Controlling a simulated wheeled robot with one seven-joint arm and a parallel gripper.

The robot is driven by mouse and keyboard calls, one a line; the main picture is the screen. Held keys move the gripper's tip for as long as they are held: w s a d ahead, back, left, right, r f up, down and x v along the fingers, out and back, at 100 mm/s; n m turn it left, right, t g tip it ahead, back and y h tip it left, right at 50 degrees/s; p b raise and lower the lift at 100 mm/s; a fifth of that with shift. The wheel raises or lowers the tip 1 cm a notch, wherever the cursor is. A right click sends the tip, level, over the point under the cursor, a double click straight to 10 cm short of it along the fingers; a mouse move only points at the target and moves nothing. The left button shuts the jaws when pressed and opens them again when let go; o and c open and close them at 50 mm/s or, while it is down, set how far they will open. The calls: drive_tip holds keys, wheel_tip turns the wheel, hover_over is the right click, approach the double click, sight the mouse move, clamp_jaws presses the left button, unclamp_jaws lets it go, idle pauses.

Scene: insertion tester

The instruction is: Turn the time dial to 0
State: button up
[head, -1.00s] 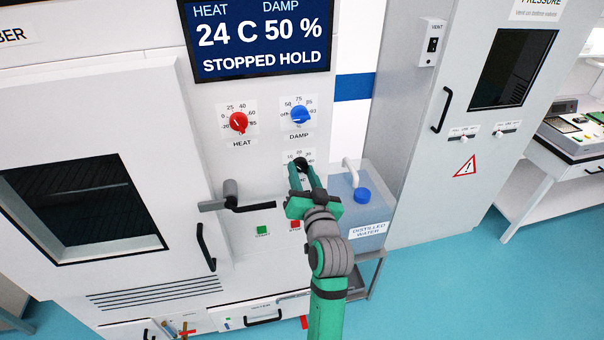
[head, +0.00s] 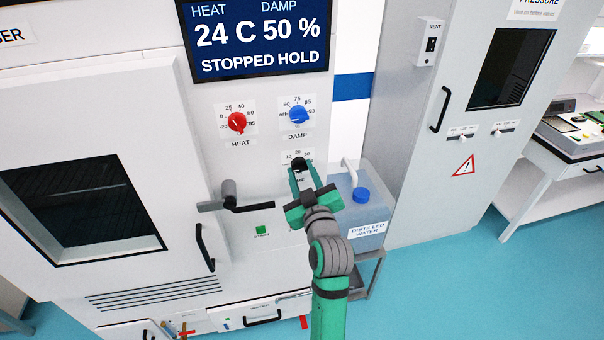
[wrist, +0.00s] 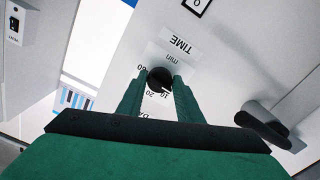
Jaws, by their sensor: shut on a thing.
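The black time dial (head: 299,164) is on the grey panel below the blue damp dial, partly hidden by my fingers in the head view. In the wrist view the time dial (wrist: 160,78) sits between my two green fingers, below the upside-down TIME label (wrist: 180,44). A white mark on it points to the lower right in that picture. Some scale numbers show at its left and below; others are hidden. My gripper (head: 302,169) is shut on the dial, with one finger on each side of it.
The red heat dial (head: 237,122) and blue damp dial (head: 299,116) are above. A dark lever handle (head: 236,200) sticks out at left, and a distilled water tank (head: 362,208) stands close at right. The screen (head: 258,40) reads 24 C, 50 %, STOPPED HOLD.

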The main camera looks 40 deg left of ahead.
drive_tip(key=shift+a+r+n, duration=0.1)
drive_tip(key=shift+r+n, duration=0.05)
drive_tip(key=shift+n, duration=0.25)
drive_tip(key=o, duration=1)
drive_tip(key=shift+o, duration=0.2)
drive_tip(key=v, duration=1.1)
